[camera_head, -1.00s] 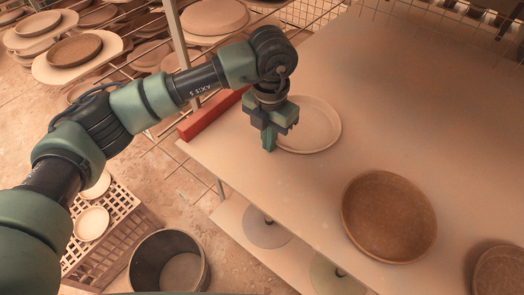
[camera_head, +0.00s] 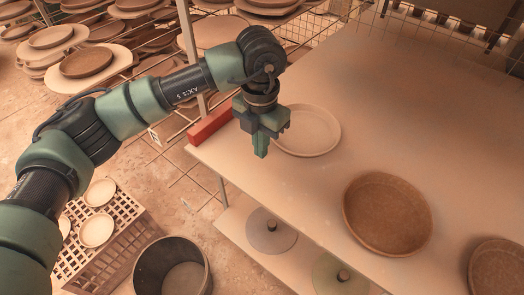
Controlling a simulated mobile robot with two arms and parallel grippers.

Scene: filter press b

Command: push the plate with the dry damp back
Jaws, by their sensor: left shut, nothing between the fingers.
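A pale round plate (camera_head: 312,130) lies flat on the pale worktable (camera_head: 385,110) near its left edge. A brown shallow dish (camera_head: 388,212) sits farther right, near the front edge. A similar brown plate (camera_head: 500,270) is cut off by the right border. My left gripper (camera_head: 261,150) points down, shut and empty, just left of the pale plate. Its body hides a small part of that plate's left rim. The fingertips look apart from the plate, over or near the table's edge; their height is hard to tell. My right gripper is out of view.
A red block (camera_head: 212,122) lies at the table's left edge. Racks with several plates (camera_head: 86,62) stand at the upper left. A crate (camera_head: 98,250) and a dark bucket (camera_head: 172,268) stand on the floor. A lower shelf (camera_head: 236,222) holds discs. The table's back is clear.

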